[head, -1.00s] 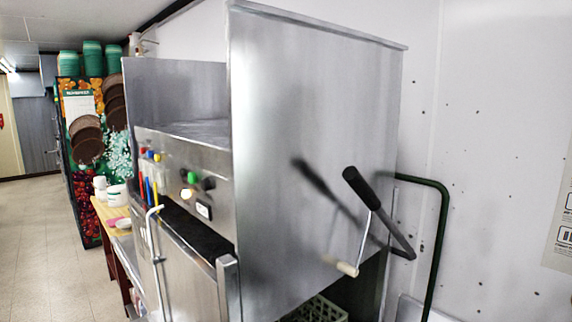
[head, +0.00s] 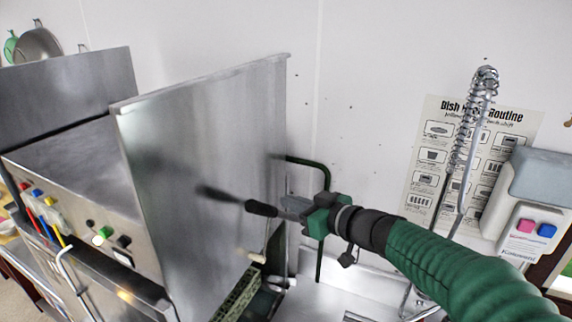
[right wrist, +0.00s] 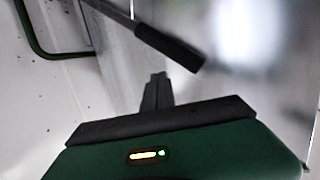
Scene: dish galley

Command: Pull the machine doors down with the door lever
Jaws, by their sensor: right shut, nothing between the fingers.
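The steel machine hood with its door panel (head: 205,135) stands at left-centre in the head view, its side facing me. The door lever's black grip (head: 261,208) sticks out in front of that side, with its shadow on the steel. The grip also shows in the right wrist view (right wrist: 170,46), slanting across the top. My right gripper (head: 286,207) comes in from the right and is beside the grip. In the right wrist view its fingers (right wrist: 157,88) are together and empty, just short of the grip, with a small gap showing. My left gripper is out of view.
A dark green pipe (head: 325,215) rises behind the gripper. A pale-tipped crank (head: 257,257) hangs below the lever, above a green rack (head: 237,293). A coiled spray hose (head: 468,145) and a dispenser (head: 525,210) stand at the right.

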